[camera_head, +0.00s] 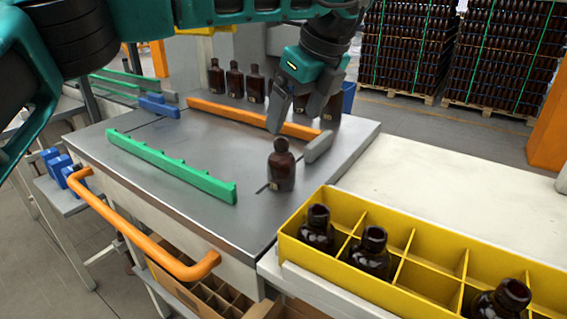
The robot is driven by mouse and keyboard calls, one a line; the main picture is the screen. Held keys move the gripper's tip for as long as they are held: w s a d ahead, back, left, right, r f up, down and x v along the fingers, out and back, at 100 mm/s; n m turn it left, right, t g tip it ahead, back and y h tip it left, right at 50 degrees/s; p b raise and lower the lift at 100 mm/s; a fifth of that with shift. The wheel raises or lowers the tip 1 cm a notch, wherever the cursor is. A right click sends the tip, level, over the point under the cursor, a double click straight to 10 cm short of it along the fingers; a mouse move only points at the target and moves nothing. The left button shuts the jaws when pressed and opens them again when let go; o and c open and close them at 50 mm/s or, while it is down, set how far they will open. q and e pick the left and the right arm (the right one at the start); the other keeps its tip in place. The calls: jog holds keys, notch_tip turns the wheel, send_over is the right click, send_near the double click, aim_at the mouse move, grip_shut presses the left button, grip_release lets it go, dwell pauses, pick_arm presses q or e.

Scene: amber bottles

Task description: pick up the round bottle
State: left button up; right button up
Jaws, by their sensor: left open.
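A round brown bottle (282,170) stands upright and alone on the grey table plate (190,150), near its right front part. My left gripper (295,121) comes down from above, just behind and above the bottle's neck in the picture. Its fingers are apart with nothing between them. The left fingertip shows close to the bottle's top; I cannot tell whether they touch. My right gripper is not in view.
Several brown bottles (234,80) stand at the back behind an orange rail (235,114). A green rail (165,165) lies left. A yellow divided crate (420,243) at the front right holds 3 bottles and has empty compartments. The white surface (440,180) behind it is clear.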

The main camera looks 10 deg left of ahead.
aim_at(282, 140)
pick_arm(q)
jog(key=x, duration=0.4)
jog(key=shift+a+f, duration=0.1)
jog(key=shift+f, duration=0.2)
jog(key=x, duration=0.2)
jog(key=p+x, duration=0.1)
jog(key=x, duration=0.1)
jog(key=shift+s+a, duration=0.15)
jog(key=shift+a, duration=0.15)
jog(key=shift+a+f, duration=0.15)
jog(key=shift+f, duration=0.4)
jog(key=c, duration=1.2)
